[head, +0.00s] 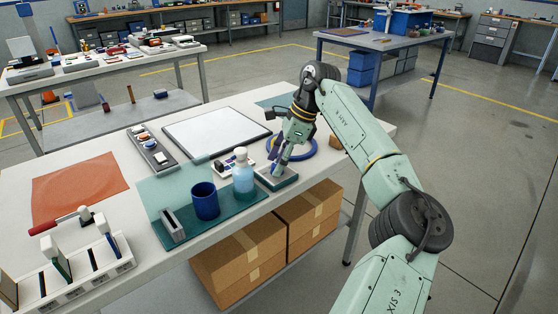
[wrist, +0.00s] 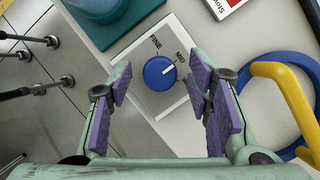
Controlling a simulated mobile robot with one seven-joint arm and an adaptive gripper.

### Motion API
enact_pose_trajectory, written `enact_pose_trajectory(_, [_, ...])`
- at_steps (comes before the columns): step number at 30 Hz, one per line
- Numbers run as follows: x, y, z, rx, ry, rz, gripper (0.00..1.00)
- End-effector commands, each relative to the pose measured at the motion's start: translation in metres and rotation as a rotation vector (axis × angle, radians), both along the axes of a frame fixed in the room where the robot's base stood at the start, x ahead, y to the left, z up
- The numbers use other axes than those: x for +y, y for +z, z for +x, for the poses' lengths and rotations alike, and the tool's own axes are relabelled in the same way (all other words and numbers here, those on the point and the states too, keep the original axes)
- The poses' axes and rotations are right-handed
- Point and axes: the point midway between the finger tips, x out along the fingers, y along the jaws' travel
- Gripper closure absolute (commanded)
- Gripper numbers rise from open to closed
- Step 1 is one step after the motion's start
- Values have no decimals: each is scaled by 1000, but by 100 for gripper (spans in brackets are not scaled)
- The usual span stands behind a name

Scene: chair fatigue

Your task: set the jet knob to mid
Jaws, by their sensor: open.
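The jet knob (wrist: 160,73) is a round blue dial with a white pointer line, on a pale plate (wrist: 150,103) in the wrist view. The pointer aims right and slightly up, close to the MID mark. FINE is printed at the upper left of the dial; the right finger partly covers the plate's right side. My gripper (wrist: 160,95) is open, with purple pads on either side of the knob and no clear contact. In the head view my gripper (head: 277,168) is over the small knob box (head: 277,181) at the table's front edge, hiding the knob.
A blue ring (head: 305,148) lies behind my gripper. A whiteboard (head: 215,132) lies behind. Cardboard boxes (head: 240,262) are under the table.

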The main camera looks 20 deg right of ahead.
Motion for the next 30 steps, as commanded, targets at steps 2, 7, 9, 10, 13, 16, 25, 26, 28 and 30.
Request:
enact_pose_trajectory(2, [0, 0, 0, 0, 0, 0, 53])
enact_pose_trajectory(7, [-1, 1, 0, 0, -1, 0, 53])
enact_pose_trajectory(9, [-2, 4, 0, -1, -1, 0, 53])
enact_pose_trajectory(10, [-3, 7, -1, -1, -1, 0, 53])
enact_pose_trajectory(13, [-8, 21, -2, -3, -2, -2, 53])
enact_pose_trajectory(16, [-16, 40, -4, -3, -5, -2, 53])
enact_pose_trajectory(25, [-37, 94, -11, -1, -2, 0, 53])
enact_pose_trajectory(26, [-38, 98, -12, -1, -2, 0, 53])
enact_pose_trajectory(28, [-41, 105, -13, -1, -1, 0, 53])
enact_pose_trajectory(30, [-43, 108, -13, 0, -1, 0, 53])
